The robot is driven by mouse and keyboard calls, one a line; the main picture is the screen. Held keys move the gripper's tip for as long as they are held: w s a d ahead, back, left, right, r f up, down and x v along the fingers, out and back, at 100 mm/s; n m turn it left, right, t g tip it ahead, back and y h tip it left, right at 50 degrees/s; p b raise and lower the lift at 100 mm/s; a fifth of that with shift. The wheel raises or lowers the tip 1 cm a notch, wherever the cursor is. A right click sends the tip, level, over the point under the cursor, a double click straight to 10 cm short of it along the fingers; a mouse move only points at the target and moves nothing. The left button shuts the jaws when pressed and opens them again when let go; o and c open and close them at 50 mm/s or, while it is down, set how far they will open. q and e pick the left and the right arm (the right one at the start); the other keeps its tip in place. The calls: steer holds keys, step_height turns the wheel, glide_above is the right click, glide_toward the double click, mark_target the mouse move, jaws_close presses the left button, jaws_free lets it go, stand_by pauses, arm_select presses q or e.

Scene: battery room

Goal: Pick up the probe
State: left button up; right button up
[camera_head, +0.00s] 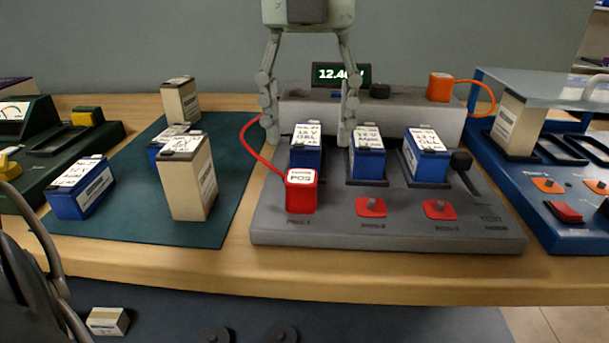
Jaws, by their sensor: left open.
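A red probe block marked POS (301,192) stands upright at the front left of the grey test station (390,238), with a red cable running up and back from its left side. An orange-red block (440,87) with an orange cable sits on the station's raised back part. My left gripper (309,137) hangs down from the top of the view, open and empty. Its fingers appear spread to either side of the leftmost of the station's blue batteries (307,155), behind and above the POS probe. Whether they touch anything is unclear. My right gripper is not in view.
Two more blue batteries (367,160) (427,160) stand in the station, by a lit display (341,75). A green mat (120,222) on the left holds blue and beige batteries (188,185). A blue rack (570,240) stands right. The table's front edge (400,285) is clear.

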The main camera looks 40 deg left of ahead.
mark_target(301, 175)
arm_select(q)
steer(key=f, duration=0.4)
steer(key=s+f, duration=0.1)
steer(key=f, duration=0.1)
steer(key=shift+s+a+f, duration=0.1)
steer(key=shift+f, duration=0.7)
jaws_close()
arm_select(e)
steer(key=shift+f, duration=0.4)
arm_select(q)
steer(key=shift+r, duration=0.15)
